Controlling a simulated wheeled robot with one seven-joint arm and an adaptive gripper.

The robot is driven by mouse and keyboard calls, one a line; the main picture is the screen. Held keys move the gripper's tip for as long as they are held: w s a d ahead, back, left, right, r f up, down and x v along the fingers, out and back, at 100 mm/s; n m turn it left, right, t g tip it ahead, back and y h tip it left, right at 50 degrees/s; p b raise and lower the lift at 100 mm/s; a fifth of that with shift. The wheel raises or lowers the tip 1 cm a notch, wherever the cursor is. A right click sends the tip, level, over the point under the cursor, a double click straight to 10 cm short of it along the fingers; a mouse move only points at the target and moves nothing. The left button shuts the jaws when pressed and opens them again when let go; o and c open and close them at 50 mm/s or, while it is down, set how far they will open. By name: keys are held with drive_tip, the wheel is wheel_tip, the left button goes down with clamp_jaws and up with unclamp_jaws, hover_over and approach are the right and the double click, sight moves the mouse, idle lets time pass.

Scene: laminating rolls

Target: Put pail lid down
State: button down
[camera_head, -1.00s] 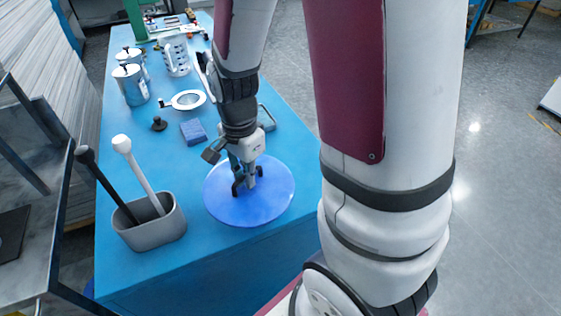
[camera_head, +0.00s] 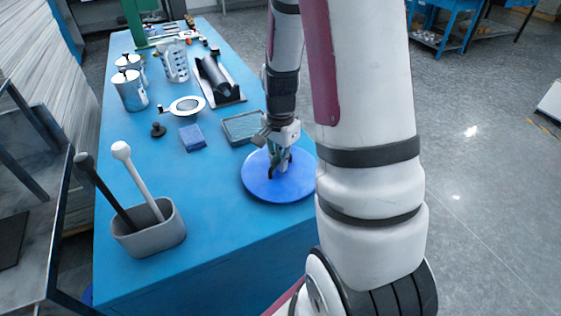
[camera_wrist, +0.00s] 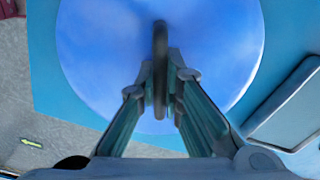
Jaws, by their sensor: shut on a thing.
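The pail lid (camera_head: 258,188) is a round blue disc with a dark upright handle in its middle. It lies over the right edge area of the blue table in the head view, and it fills the upper middle of the wrist view (camera_wrist: 95,50). My gripper (camera_head: 280,166) is above the lid, pointing down. In the wrist view my gripper (camera_wrist: 161,85) is shut on the lid's dark handle (camera_wrist: 159,40), one finger on each side. Whether the lid touches the table top or is slightly above it, I cannot tell.
The blue table (camera_head: 215,240) has free room at the front. A grey bin (camera_head: 150,238) with two long-handled tools stands front left. A shallow grey tray (camera_head: 240,127) is just behind the lid. A blue block (camera_head: 192,138), a ring-shaped piece (camera_head: 187,106) and metal canisters (camera_head: 131,90) stand farther back.

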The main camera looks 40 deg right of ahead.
drive_tip(key=shift+f, duration=0.25)
drive_tip(key=c, duration=2.2)
unclamp_jaws()
drive_tip(key=shift+f, duration=0.1)
drive_tip(key=o, duration=0.5)
wheel_tip(320, 180, up, 12)
drive_tip(key=s+a+r+n+t, duration=0.2)
drive_tip(key=s+a+r+n, duration=0.3)
drive_tip(key=a+r+n, duration=0.35)
drive_tip(key=shift+s+a+r+n+t, duration=0.35)
drive_tip(key=shift+s+a+r+n, duration=0.4)
drive_tip(key=shift+s+a+n, duration=0.9)
drive_tip(key=shift+s+a+r+n+t, duration=0.4)
drive_tip(key=shift+s+a+r+n, duration=0.55)
drive_tip(key=shift+s+a, duration=0.75)
drive_tip(key=shift+s+a+r+n+t, duration=0.35)
drive_tip(key=shift+s+a+r+n, duration=0.2)
drive_tip(key=shift+s+a+n, duration=1.2)
